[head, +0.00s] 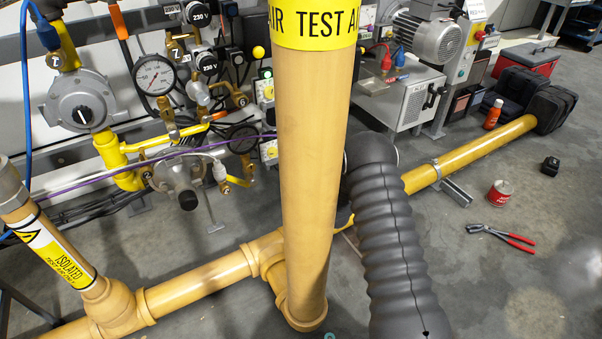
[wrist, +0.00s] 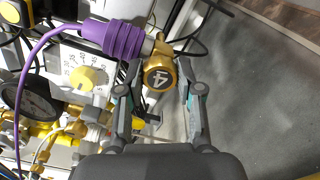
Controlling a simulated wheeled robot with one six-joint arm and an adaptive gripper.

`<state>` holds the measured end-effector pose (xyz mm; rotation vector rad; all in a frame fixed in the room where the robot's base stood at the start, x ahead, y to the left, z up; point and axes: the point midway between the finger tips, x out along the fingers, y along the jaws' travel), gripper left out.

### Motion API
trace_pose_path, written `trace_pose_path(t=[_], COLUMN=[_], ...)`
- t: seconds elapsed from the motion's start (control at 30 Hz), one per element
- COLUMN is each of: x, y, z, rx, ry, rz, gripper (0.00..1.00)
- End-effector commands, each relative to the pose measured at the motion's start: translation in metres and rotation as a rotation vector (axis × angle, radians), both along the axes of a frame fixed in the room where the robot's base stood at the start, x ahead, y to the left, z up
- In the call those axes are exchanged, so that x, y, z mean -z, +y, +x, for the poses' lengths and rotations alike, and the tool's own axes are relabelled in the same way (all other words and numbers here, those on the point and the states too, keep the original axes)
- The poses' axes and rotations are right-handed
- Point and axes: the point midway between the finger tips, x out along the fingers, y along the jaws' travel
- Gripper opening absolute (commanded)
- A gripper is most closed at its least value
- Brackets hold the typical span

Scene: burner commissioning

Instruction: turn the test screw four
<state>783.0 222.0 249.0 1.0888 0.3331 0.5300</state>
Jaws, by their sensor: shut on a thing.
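Test screw four (wrist: 158,77) is a brass fitting with a round dark cap marked 4, seen in the wrist view. A purple ribbed connector (wrist: 118,39) joins it at the upper left, with a purple hose running off. My gripper (wrist: 160,72) has one finger on each side of the brass fitting and is shut on it. The exact contact of the fingertips is hard to see. In the head view a thick yellow pipe hides my gripper and test screw four.
The upright yellow pipe (head: 312,170) stands close in front. A pressure gauge (head: 154,76), a grey regulator (head: 82,103) and other brass fittings crowd the left. In the wrist view a yellow dial (wrist: 88,78) is close by on the left. Pliers (head: 501,236) and a red can (head: 499,193) lie on open floor.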

Motion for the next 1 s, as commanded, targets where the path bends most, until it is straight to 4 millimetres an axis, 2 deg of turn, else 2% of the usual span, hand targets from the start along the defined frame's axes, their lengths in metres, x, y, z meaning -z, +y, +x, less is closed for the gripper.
trace_pose_path(t=[0.5, 1.0], x=[0.0009, 0.0013], y=[-0.0017, -0.002], z=[0.0004, 0.0005], rx=[0.003, 0.004], ry=[-0.215, -0.272], rz=[-0.321, -0.407], gripper=[0.01, 0.01])
